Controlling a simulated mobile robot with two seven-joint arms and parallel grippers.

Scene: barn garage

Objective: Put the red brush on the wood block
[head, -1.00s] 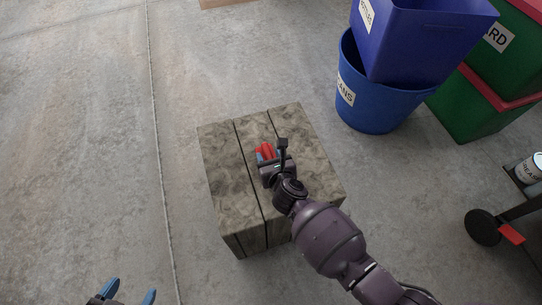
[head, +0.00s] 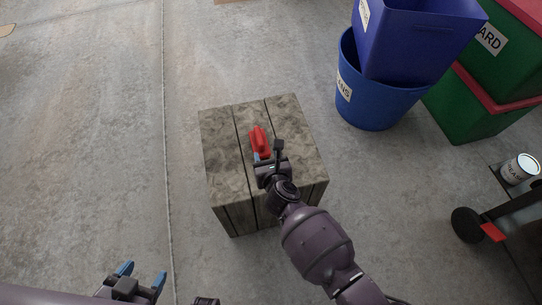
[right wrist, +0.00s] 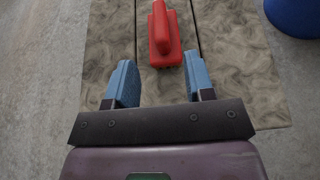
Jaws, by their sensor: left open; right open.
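The red brush (head: 260,141) lies on top of the wood block (head: 223,143), near the middle of its upper face. In the right wrist view the brush (right wrist: 164,38) rests on the planks of the block (right wrist: 237,65), just beyond the fingertips. My right gripper (head: 264,160) is over the block at the near end of the brush. Its blue fingers (right wrist: 160,72) are spread apart and empty, with the brush ahead of the gap. My left gripper (head: 144,271) is open and empty at the lower left, over the floor, away from the block.
A blue bin (head: 375,100) with a purple-blue crate (head: 420,45) in it stands right of the block. Green boxes (head: 463,112) with red lids are farther right. A cart with a black wheel (head: 467,224) and a can (head: 520,168) is at the right edge.

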